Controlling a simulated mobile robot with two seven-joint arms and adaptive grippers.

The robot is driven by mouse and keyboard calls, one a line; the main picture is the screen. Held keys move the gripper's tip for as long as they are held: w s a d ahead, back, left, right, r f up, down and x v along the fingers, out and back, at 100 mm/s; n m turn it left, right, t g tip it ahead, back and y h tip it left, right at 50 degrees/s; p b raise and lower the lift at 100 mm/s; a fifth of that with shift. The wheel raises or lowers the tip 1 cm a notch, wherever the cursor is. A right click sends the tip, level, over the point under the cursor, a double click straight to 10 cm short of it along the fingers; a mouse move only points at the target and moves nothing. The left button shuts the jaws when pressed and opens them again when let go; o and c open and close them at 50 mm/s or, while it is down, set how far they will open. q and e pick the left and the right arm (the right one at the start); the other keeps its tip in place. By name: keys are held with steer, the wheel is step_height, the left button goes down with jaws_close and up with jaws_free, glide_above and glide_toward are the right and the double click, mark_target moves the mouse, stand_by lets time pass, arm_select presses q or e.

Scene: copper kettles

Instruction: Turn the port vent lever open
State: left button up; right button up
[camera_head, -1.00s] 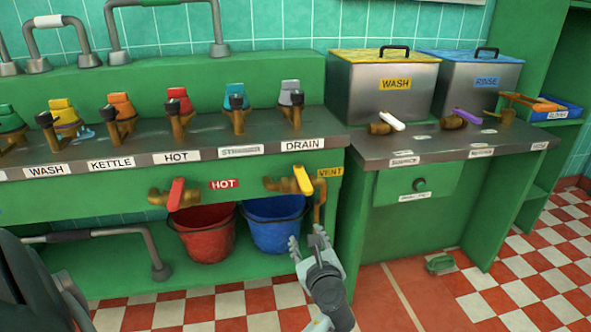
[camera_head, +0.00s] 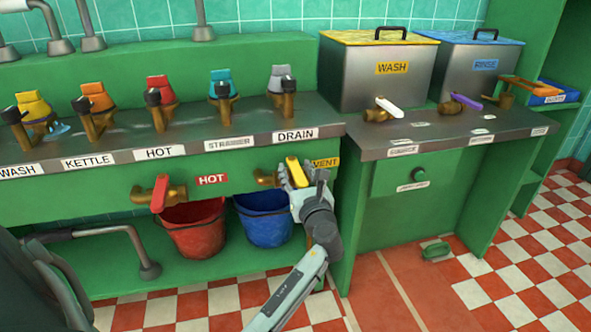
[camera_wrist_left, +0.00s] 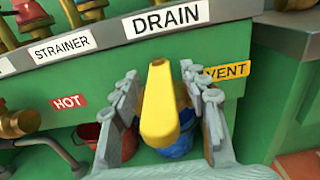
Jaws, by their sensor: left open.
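The yellow vent lever (camera_head: 296,172) sits on a brass valve on the green panel front, beside the yellow VENT label (camera_head: 325,162). It points down and toward me. My left gripper (camera_head: 303,182) is at the lever, in front of the panel. In the left wrist view the yellow lever (camera_wrist_left: 160,103) stands between the two open fingers of my left gripper (camera_wrist_left: 160,115), with a visible gap on each side. The fingers hide part of the valve behind it. My right gripper is in neither view.
A red HOT lever (camera_head: 159,193) is on a valve to the left. A red bucket (camera_head: 194,230) and a blue bucket (camera_head: 264,217) stand on the lower shelf below. The counter with the DRAIN label (camera_head: 295,135) overhangs above the lever. A green brush (camera_head: 435,251) lies on the floor.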

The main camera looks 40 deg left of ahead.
arm_select(q)
steer(key=shift+w+a, duration=0.25)
steer(key=shift+a, duration=0.1)
jaws_close()
